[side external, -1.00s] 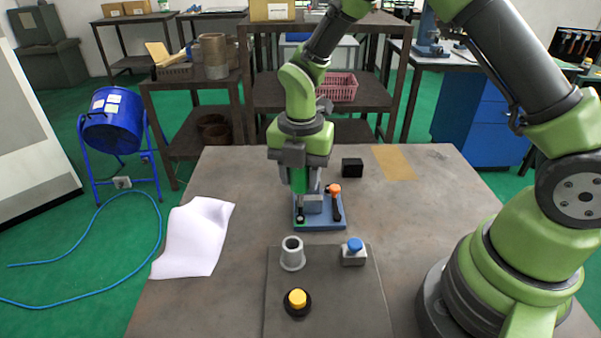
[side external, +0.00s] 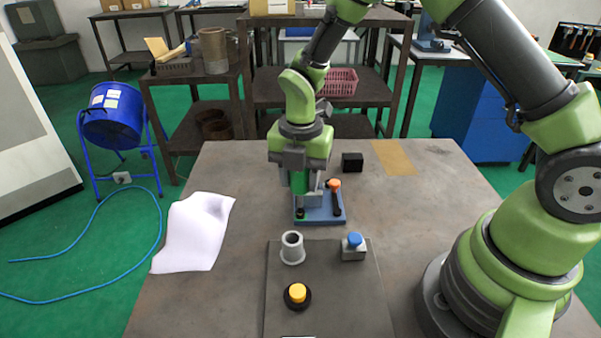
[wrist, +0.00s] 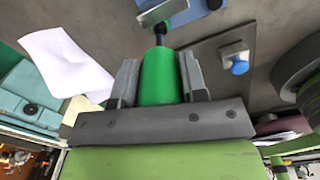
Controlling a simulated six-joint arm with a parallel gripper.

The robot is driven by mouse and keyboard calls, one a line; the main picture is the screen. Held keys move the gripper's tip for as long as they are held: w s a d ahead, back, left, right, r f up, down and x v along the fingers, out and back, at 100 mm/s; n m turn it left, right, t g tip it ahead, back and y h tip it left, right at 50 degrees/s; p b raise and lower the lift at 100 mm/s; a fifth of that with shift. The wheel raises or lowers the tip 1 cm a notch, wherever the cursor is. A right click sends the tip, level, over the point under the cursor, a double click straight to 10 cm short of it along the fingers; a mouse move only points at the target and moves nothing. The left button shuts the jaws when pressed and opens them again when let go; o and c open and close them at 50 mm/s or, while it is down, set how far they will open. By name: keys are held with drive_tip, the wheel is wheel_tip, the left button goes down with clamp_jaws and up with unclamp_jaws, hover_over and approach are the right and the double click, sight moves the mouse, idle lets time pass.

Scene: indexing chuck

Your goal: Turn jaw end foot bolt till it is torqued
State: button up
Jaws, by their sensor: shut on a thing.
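My gripper (side external: 299,180) is shut on a green-handled tool (wrist: 160,78), which also shows in the side view (side external: 298,184). The tool points down over the left part of the blue base plate (side external: 325,216) of the chuck fixture. In the wrist view its dark shaft (wrist: 160,34) runs toward the fixture, beside a grey metal part (wrist: 163,12). A dark foot bolt (side external: 300,213) shows at the plate's near left corner, below the tool. Whether the tool's tip is seated on it I cannot tell. An orange-knobbed handle (side external: 334,184) stands at the plate's right.
On a dark mat (side external: 330,312) nearer the camera are a grey cup-like holder (side external: 292,249), a blue button box (side external: 353,247) and a yellow button (side external: 297,293). A black block (side external: 352,162) lies behind the fixture. White paper (side external: 194,232) lies at the left.

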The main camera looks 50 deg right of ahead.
clamp_jaws()
drive_tip(key=shift+m, duration=0.8)
drive_tip(key=shift+m, duration=0.6)
drive_tip(key=shift+n, duration=0.3)
drive_tip(key=shift+r, duration=0.8)
drive_tip(key=shift+r, duration=2.5)
